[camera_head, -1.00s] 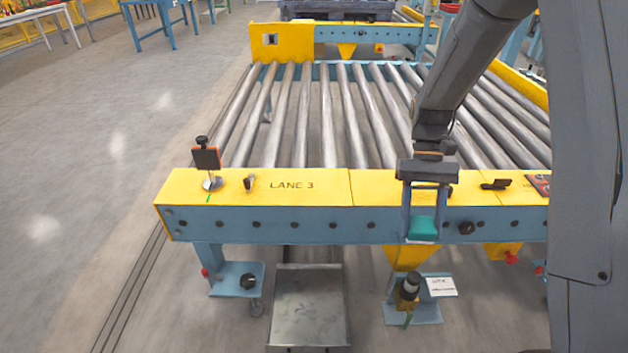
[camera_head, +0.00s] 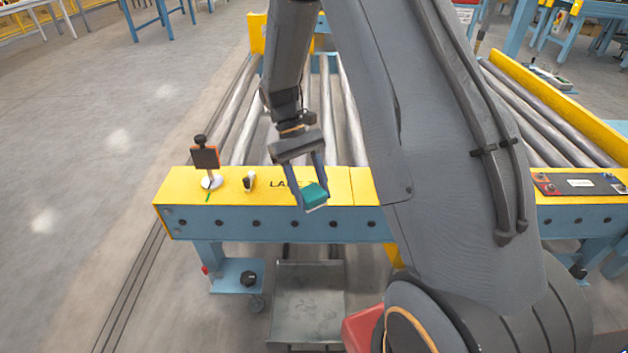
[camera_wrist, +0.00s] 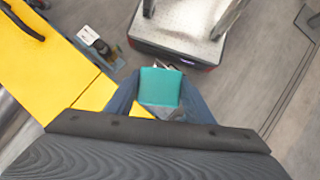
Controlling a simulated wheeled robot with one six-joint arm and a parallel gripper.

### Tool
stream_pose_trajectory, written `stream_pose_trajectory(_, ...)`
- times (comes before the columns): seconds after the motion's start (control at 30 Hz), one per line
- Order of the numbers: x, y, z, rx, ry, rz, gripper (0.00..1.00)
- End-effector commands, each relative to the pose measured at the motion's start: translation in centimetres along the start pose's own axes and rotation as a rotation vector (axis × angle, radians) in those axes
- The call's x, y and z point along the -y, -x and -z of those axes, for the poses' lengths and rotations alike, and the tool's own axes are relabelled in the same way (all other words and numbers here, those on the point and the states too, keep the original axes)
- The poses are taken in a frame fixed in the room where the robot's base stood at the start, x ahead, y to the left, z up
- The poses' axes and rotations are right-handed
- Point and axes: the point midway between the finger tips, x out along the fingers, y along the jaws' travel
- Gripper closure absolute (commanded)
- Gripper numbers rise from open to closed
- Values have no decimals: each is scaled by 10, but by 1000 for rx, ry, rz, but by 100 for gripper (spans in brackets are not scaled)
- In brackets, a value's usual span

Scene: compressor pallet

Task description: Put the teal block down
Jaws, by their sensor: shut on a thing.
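The teal block (camera_head: 314,195) is held between the two fingers of my gripper (camera_head: 312,190), in front of the yellow front beam (camera_head: 230,190) of the roller conveyor, over the lettering. In the wrist view the teal block (camera_wrist: 160,86) sits between the blue-grey fingers of my gripper (camera_wrist: 160,95). The yellow beam is to its left there, and floor shows beyond it. My gripper is shut on the block. The block looks tilted in the head view. I cannot tell its exact height over the beam.
An upright black-and-orange sensor (camera_head: 206,158) stands on the beam left of my gripper. A small knob (camera_head: 249,181) sits beside it. A grey metal-topped platform (camera_head: 309,300) is on the floor below, and also shows in the wrist view (camera_wrist: 185,20). Floor at the left is clear.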

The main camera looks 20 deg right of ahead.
Motion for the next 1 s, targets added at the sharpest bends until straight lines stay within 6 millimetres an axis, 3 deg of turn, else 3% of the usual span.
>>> stream_pose_trajectory(0.3, -82, 54, 18, 1, 546, -353, 70)
stream_pose_trajectory(0.53, -114, 78, 34, 0, 788, -509, 70)
stream_pose_trajectory(0.67, -118, 74, 43, 2, 832, -535, 70)
stream_pose_trajectory(1.0, -119, 31, 72, 0, 834, -537, 70)
